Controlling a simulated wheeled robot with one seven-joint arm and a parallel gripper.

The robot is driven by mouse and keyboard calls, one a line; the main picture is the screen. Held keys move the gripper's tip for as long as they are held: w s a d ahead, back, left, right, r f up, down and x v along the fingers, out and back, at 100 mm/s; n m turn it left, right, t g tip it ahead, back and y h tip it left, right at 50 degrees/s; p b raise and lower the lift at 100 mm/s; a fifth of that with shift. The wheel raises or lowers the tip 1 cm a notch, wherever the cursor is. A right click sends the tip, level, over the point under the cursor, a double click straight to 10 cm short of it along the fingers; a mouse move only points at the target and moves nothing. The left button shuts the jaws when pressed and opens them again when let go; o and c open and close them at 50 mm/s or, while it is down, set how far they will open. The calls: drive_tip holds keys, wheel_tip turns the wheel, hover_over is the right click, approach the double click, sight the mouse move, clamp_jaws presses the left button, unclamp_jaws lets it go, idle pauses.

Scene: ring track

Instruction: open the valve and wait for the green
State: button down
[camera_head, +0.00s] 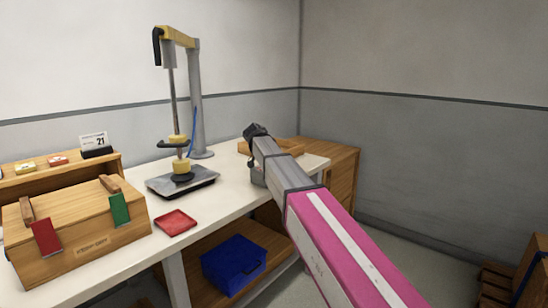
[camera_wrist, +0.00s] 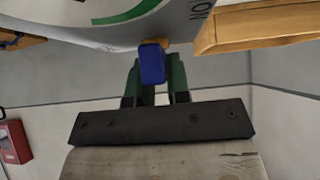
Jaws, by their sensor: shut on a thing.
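In the wrist view, the dark green fingers of my gripper (camera_wrist: 155,88) are shut on a blue valve handle (camera_wrist: 152,63). The handle sits at the lower edge of a grey housing (camera_wrist: 190,20) that bears the letters "ON", partly cut off. A white face with a green arc (camera_wrist: 128,14) shows at the top edge, mostly out of frame. In the head view, my arm reaches over the far right end of the bench and hides my gripper and most of the valve. I cannot tell how far the handle is turned.
The white bench (camera_head: 130,262) carries a wooden box (camera_head: 85,235) with red and green tabs, a red tray (camera_head: 177,222) and a press stand (camera_head: 197,110). A blue bin (camera_head: 234,264) sits on the shelf below. A red box (camera_wrist: 14,142) shows at the left in the wrist view.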

drive_tip(key=shift+s, duration=0.1)
drive_tip(key=c, duration=1.1)
unclamp_jaws()
drive_tip(key=v, duration=1)
drive_tip(key=shift+s+a+r, duration=0.2)
drive_tip(key=shift+r, duration=0.05)
